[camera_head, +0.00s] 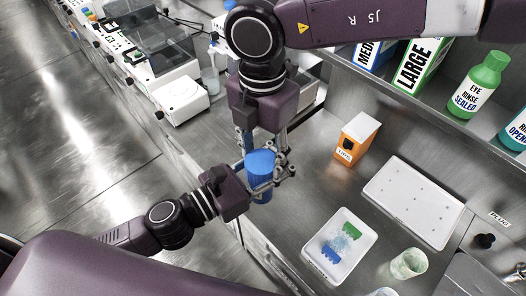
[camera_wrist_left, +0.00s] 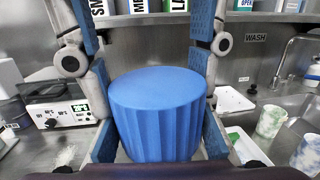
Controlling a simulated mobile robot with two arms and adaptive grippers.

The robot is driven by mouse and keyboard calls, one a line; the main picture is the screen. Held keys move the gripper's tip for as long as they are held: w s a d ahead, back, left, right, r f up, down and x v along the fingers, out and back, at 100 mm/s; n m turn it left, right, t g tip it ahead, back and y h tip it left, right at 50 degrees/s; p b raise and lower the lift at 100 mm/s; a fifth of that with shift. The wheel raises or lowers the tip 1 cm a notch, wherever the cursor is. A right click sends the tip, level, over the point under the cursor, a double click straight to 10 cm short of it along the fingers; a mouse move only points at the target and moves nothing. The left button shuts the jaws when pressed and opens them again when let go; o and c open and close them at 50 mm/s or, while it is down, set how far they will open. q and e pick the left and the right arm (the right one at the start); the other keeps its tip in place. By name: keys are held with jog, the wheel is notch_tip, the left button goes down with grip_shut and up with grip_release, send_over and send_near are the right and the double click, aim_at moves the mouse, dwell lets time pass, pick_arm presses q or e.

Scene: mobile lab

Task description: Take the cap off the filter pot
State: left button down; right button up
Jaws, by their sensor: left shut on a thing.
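The filter pot (camera_head: 263,188) is a blue upright cylinder near the bench's front edge, with a blue cap (camera_head: 261,160) on top. In the left wrist view the blue, ridged cap (camera_wrist_left: 158,115) fills the middle; the pot's lower part is hidden. My left gripper (camera_head: 270,183) comes in from the left and is shut on the pot, its pads on either side. My right gripper (camera_head: 265,140) points down from above. In the left wrist view its two fingers (camera_wrist_left: 147,45) hang wide apart above the cap, with nothing between them.
An orange-and-white box (camera_head: 355,140), a white tray (camera_head: 415,200) and a white bin (camera_head: 340,240) with blue and green pieces stand to the right. A shelf with bottles and boxes runs along the back. Lab devices (camera_head: 175,95) stand at left.

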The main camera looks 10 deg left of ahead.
jog(key=c, duration=0.6)
jog(key=n, duration=0.4)
dwell(0.8)
jog(key=o, duration=1.3)
jog(key=shift+a, duration=0.1)
